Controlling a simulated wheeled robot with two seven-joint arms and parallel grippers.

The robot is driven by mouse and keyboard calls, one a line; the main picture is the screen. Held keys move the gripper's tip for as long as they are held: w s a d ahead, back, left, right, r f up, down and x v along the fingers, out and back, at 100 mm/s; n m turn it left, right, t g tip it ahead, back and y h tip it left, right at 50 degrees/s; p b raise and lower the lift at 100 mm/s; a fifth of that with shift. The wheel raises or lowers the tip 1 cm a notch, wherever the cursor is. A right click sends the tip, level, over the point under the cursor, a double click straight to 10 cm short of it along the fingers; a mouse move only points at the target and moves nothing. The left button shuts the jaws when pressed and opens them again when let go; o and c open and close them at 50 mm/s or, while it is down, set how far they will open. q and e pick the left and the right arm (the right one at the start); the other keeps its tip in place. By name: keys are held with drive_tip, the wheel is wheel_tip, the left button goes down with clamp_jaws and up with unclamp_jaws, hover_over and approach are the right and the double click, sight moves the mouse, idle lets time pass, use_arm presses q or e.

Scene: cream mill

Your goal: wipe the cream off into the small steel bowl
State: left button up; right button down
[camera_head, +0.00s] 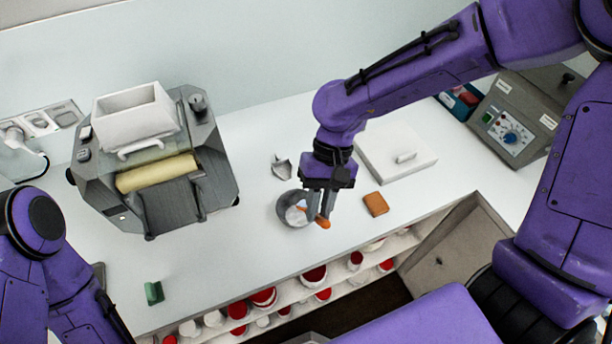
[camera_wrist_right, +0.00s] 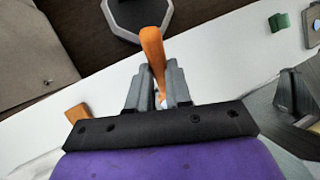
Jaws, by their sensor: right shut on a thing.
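My right gripper (camera_head: 317,204) is shut on an orange-handled tool (camera_head: 323,223), pointing down at the right rim of the small steel bowl (camera_head: 282,207). The bowl stands on the white counter, with something whitish inside. The tool's working end is mostly hidden by the fingers and bowl; I cannot tell whether it touches the rim. In the right wrist view the orange handle (camera_wrist_right: 152,48) rises between the two grey fingers (camera_wrist_right: 158,88). The mill (camera_head: 180,205) stands at left with a cream-coloured roller (camera_head: 157,173). My left arm shows at lower left, its gripper out of view.
A brown block (camera_head: 375,204) lies right of the bowl, and a small metal scoop (camera_head: 282,168) behind it. A white square lid (camera_head: 397,148) and a control box (camera_head: 510,125) are farther right. A green block (camera_head: 153,292) sits near the front edge. Shelves below hold several jars.

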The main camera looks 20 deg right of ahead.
drive_tip(key=shift+w, duration=0.2)
drive_tip(key=shift+s+f, duration=0.15)
drive_tip(key=shift+f, duration=0.15)
drive_tip(key=s+f, duration=0.1)
drive_tip(key=s, duration=0.2)
drive_tip(key=shift+f, duration=0.4)
use_arm(q)
drive_tip(key=shift+s+r, duration=0.1)
drive_tip(key=shift+s, duration=0.5)
use_arm(e)
drive_tip(key=shift+w+f, duration=0.4)
drive_tip(key=shift+f, duration=0.2)
drive_tip(key=shift+w+f, duration=0.35)
drive_tip(key=shift+f, duration=0.2)
use_arm(q)
drive_tip(key=shift+s, duration=0.1)
use_arm(e)
drive_tip(key=shift+s, duration=0.1)
drive_tip(key=shift+s, duration=0.25)
